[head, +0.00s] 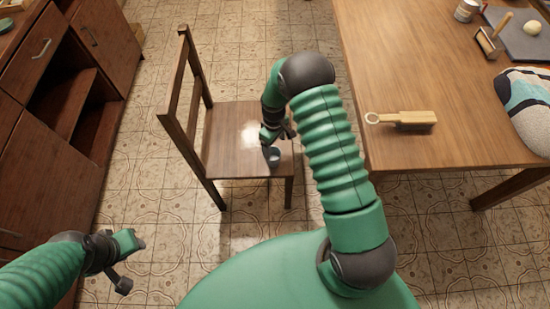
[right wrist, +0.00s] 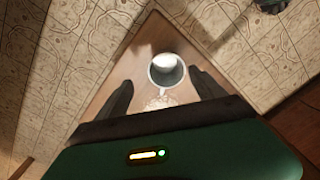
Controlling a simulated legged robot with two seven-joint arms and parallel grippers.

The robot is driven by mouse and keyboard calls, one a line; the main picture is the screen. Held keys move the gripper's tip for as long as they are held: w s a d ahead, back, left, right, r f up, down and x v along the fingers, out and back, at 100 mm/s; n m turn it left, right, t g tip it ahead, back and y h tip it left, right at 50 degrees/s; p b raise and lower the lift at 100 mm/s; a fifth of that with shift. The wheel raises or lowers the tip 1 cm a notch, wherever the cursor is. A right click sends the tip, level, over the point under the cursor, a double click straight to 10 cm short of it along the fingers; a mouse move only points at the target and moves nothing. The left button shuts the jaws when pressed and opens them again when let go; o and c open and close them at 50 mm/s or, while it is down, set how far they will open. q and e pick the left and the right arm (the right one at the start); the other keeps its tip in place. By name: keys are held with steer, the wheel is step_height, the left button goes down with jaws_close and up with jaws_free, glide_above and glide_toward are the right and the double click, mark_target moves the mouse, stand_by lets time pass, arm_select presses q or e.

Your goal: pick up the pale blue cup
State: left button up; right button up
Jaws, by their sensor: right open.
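The pale blue cup (head: 273,155) stands near the front edge of the wooden chair's seat (head: 228,140). In the right wrist view the cup (right wrist: 166,71) is seen from above, with its mouth up and its handle toward my gripper. My right gripper (head: 277,139) is just above and beside the cup in the head view. In the right wrist view its two fingers (right wrist: 160,92) are apart, one on each side below the cup, with nothing between them but the handle's area. My left gripper (head: 131,262) hangs over the floor at lower left, far from the chair; its jaw opening is unclear.
A wooden table (head: 440,80) stands at right, with a wooden brush (head: 405,119), a patterned cushion-like object (head: 525,100) and a can (head: 466,10) on it. A dark wooden cabinet (head: 75,80) is at left. The chair's backrest (head: 186,90) rises left of the seat. Tiled floor is clear between.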

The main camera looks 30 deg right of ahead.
mark_target(272, 155)
steer(key=a+f, duration=0.1)
steer(key=f, duration=0.1)
steer(key=a+f+b, duration=0.1)
steer(key=shift+a+f, duration=0.15)
steer(key=shift+f, duration=0.2)
steer(key=f, duration=0.1)
steer(key=d+f, duration=0.1)
steer(key=f, duration=0.1)
steer(key=shift+w+d+f+b, duration=0.15)
steer(key=shift+d+f+b, duration=0.1)
steer(key=shift+b, duration=0.15)
steer(key=shift+d, duration=0.1)
steer(key=shift+a+r, duration=0.25)
steer(key=shift+a, duration=0.1)
steer(key=c, duration=0.4)
steer(key=shift+a+r, duration=0.1)
steer(key=shift+a, duration=0.2)
steer(key=c, duration=0.5)
steer(key=shift+c, duration=1)
steer(key=shift+d, duration=0.35)
steer(key=c, duration=0.4)
arm_select(q)
steer(key=shift+a+f, duration=0.45)
steer(key=shift+f, duration=0.15)
steer(key=shift+a+f, duration=0.4)
steer(key=shift+f, duration=0.2)
arm_select(e)
steer(key=shift+c, duration=0.2)
